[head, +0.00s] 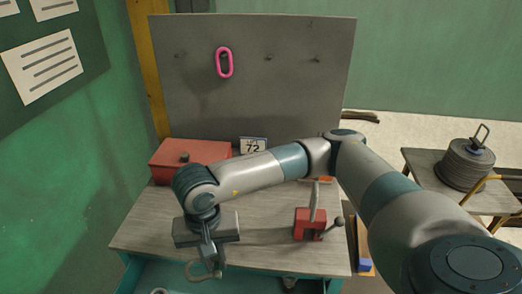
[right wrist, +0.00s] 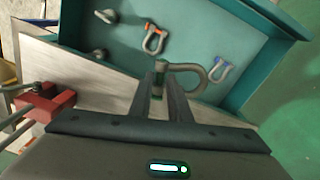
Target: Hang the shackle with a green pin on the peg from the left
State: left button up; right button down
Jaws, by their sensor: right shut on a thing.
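My right gripper (head: 210,262) is above the front edge of the workbench, over the open teal drawer. It is shut on a grey shackle (head: 195,272). In the right wrist view the shackle (right wrist: 190,70) sticks out to the right of the fingers (right wrist: 160,85), and a bit of green shows on its pin between them. The grey board (head: 290,100) behind the bench carries a row of small dark pegs, among them a left one (head: 180,55). A pink oval link (head: 224,62) hangs on the peg right of that one. My left gripper is not in view.
The teal drawer (right wrist: 195,25) holds an orange-pinned shackle (right wrist: 154,40), a blue-pinned shackle (right wrist: 220,71) and other shackles. A red box (head: 190,155) and a number 72 card (head: 253,145) stand at the bench's back. A red vise (head: 308,223) stands at right.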

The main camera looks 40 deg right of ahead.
jog(key=r+n, duration=0.1)
jog(key=n, duration=0.1)
jog(key=d+r+n, duration=0.1)
jog(key=r+n, duration=0.1)
jog(key=w+d+r+n, duration=0.1)
jog(key=n, duration=0.1)
jog(key=shift+d+r+b, duration=0.15)
jog(key=shift+b, duration=0.25)
